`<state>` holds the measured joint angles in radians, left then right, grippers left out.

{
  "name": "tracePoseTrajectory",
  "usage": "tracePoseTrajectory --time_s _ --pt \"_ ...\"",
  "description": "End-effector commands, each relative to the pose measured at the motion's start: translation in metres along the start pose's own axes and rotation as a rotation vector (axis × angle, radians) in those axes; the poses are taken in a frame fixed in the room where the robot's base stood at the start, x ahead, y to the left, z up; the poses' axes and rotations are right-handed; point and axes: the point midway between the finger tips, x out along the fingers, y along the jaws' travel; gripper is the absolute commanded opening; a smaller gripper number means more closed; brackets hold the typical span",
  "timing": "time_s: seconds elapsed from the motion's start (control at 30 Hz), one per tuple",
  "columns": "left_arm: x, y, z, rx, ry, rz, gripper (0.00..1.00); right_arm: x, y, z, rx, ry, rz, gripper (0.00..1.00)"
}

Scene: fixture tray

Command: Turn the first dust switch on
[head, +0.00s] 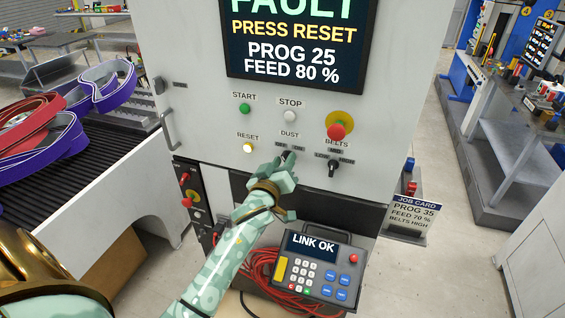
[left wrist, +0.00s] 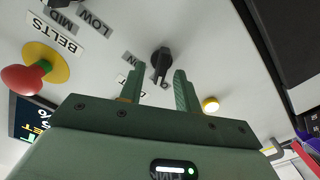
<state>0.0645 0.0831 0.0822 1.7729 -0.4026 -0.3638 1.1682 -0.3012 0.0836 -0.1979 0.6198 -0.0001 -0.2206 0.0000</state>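The dust switch (left wrist: 161,62) is a black rotary knob on the pale machine panel. In the left wrist view its handle points down, towards a small label partly hidden by my fingers; an ON label (left wrist: 130,57) is to its left. In the head view the knob (head: 289,155) is mostly hidden behind my left gripper (head: 285,162), under the DUST label (head: 289,134). My left gripper is open, its fingers apart on either side of the knob's handle in the wrist view. I cannot tell whether they touch it. My right gripper is not in view.
Near the gripper are the lit reset button (head: 248,148), the white stop button (head: 290,116), the red emergency button (head: 337,127) and the black belts knob (head: 333,167). The screen (head: 300,40) shows FAULT, PRESS RESET. A pendant (head: 318,268) with red cable is below.

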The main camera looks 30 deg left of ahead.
Motion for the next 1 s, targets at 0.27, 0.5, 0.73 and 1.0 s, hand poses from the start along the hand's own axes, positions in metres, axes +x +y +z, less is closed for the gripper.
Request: tracePoseTrajectory --time_s 0.27,0.5,0.73,1.0 --pt "0.000 0.000 0.000 0.000 0.000 0.000 0.03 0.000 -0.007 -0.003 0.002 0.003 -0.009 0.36" --pt "-0.001 0.000 0.000 0.004 0.000 0.000 0.00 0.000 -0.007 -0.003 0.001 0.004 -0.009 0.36" --pt "-0.001 0.000 -0.001 0.058 0.000 -0.002 0.00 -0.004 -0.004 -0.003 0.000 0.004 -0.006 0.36" --pt "-0.001 0.002 -0.001 0.242 0.000 -0.002 0.00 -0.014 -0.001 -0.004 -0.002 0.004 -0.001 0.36"
